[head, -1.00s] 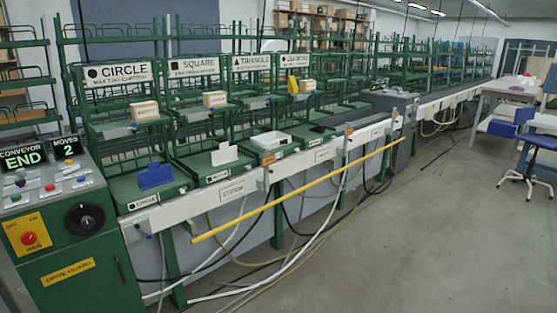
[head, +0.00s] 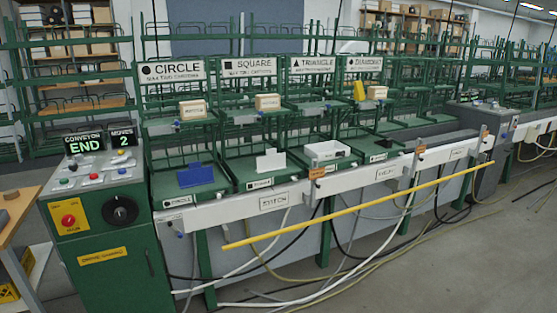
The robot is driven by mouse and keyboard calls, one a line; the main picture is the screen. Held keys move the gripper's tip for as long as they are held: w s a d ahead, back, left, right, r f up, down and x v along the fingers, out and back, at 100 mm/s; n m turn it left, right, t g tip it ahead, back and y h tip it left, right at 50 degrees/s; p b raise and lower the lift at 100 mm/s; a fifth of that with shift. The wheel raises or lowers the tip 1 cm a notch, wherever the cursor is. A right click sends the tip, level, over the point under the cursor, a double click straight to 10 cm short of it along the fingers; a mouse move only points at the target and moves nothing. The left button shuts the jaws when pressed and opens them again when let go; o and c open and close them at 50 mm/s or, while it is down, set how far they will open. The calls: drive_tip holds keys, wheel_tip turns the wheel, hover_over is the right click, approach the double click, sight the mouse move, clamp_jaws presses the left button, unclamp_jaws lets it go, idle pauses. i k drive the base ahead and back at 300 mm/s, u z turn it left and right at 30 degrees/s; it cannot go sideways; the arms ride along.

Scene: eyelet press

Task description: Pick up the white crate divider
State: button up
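A thin white upright piece, which looks like the white crate divider (head: 270,161), stands on the lower green shelf of the SQUARE station.
A long yellow bar (head: 360,205) runs along the front of the line. A green control cabinet (head: 105,225) stands at left, beside a wooden-topped table (head: 14,212). Hoses and cables hang below the white rail (head: 235,206). Grey floor is open at the lower right.

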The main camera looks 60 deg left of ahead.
sight(273, 161)
drive_tip(key=u, duration=0.25)
drive_tip(key=i, duration=1.65)
drive_tip(key=u, duration=1.15)
drive_tip(key=i, duration=1)
drive_tip(key=u, duration=1.05)
